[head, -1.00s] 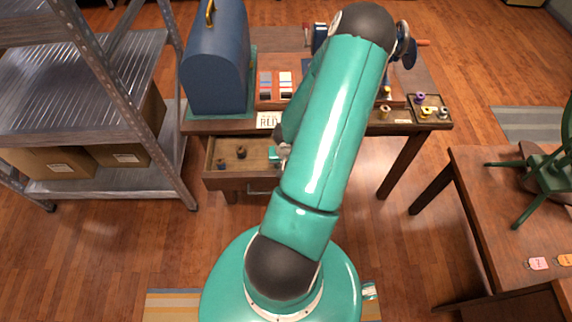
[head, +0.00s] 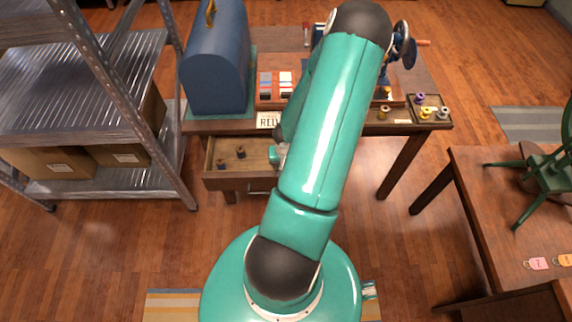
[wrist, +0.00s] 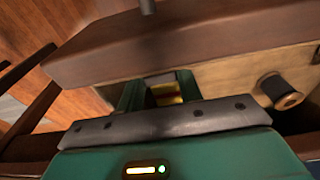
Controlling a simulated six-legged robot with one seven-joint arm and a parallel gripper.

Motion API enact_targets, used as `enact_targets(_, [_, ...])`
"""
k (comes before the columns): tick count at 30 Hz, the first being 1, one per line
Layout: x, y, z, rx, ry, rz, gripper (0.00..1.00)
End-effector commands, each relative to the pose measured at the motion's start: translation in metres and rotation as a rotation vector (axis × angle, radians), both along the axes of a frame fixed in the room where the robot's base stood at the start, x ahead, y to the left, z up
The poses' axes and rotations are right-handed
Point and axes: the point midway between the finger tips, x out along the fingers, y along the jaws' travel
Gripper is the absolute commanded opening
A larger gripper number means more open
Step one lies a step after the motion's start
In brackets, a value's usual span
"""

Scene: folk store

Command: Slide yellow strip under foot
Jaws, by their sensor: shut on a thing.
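My gripper (wrist: 165,92) reaches into the open drawer (head: 214,181) of the workbench. In the head view my arm covers most of the gripper, and the strip cannot be seen. A blue machine with a hand wheel (head: 406,46), apparently a sewing machine, stands on the bench behind my arm. Its foot is hidden.
A dark thread spool (wrist: 282,92) lies in the drawer beside my gripper, and the thick drawer front (wrist: 190,38) is close by. A blue domed case (head: 216,65) stands at the bench's left. A spool tray (head: 410,117) sits at its right. A metal shelf (head: 90,85) stands left.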

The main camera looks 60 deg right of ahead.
Motion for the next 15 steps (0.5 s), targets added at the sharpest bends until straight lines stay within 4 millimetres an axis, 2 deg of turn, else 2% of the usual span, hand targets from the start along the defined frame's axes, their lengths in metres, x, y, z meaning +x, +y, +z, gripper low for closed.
enact_targets(15, [0.000, 0.000, 0.028, -0.001, 0.000, 0.000, 0.21])
